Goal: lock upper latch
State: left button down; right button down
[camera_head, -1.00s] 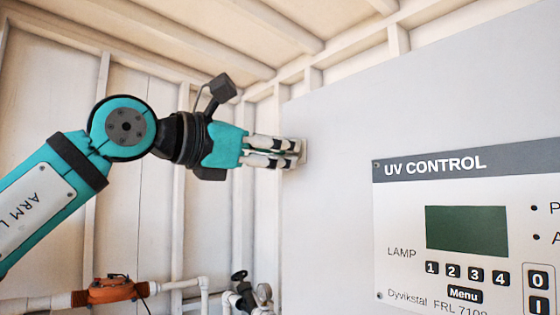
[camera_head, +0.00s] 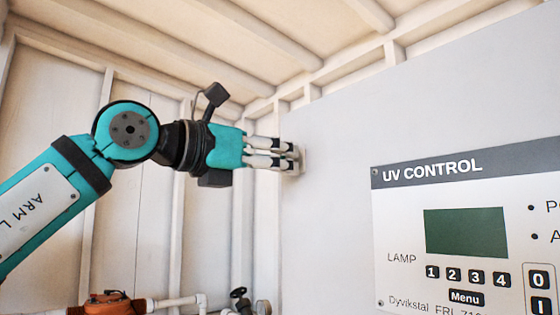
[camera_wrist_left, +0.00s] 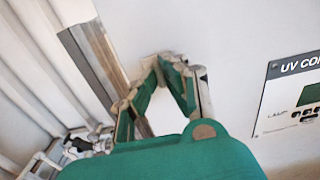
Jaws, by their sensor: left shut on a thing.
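The upper latch (camera_head: 303,158) is a small pale piece at the left edge of the grey UV control cabinet (camera_head: 335,150), mostly hidden behind my fingertips. My left gripper (camera_head: 292,157) comes in from the left, level with the latch, and its fingertips are shut on it. In the left wrist view, the fingers of my left gripper (camera_wrist_left: 163,62) lean together at the tips against the pale cabinet face. The latch's exact position cannot be made out there. My right gripper is not in view.
The UV CONTROL panel (camera_head: 465,240), with a dark green screen and buttons, is on the cabinet face at right. An orange pump unit (camera_head: 105,303) and white pipes (camera_head: 178,302) are low at left. A white panelled wall stands behind my arm.

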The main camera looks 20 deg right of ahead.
pick_arm(q)
jog(key=c, duration=1.5)
grip_release()
jog(key=shift+o, duration=0.2)
jog(key=shift+a, duration=0.15)
jog(key=v, duration=1.1)
jog(key=shift+s+a, duration=0.15)
jog(key=shift+a, duration=0.25)
